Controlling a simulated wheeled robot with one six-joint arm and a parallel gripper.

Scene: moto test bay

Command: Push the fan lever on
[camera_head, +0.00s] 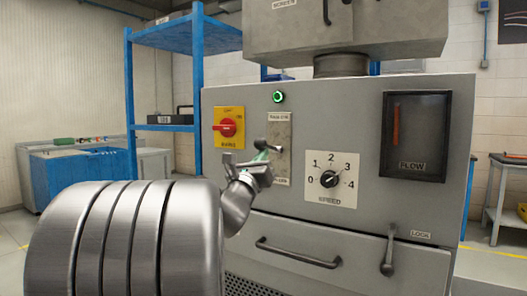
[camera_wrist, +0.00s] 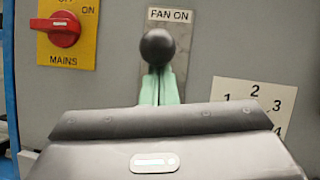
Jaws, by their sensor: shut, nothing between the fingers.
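The fan lever is a dark stick with a black ball knob (camera_head: 260,143) on a pale plate (camera_head: 284,135) on the grey cabinet's front. The plate reads FAN ON at the top, with another label at its bottom. In the wrist view the knob (camera_wrist: 157,47) shows just below the FAN ON label (camera_wrist: 170,15). My gripper (camera_head: 262,156) has pale green fingers, shut and empty, just under the knob. In the wrist view the fingers (camera_wrist: 158,88) end at the knob's lower edge; I cannot tell whether they touch it. The knob hides most of the lever stick there.
A red MAINS knob (camera_head: 228,127) on a yellow plate is left of the lever. A green-lit lamp (camera_head: 278,97) is above. The SPEED dial (camera_head: 329,179) and FLOW window (camera_head: 414,135) are to the right. A drawer handle (camera_head: 298,253) sticks out below.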

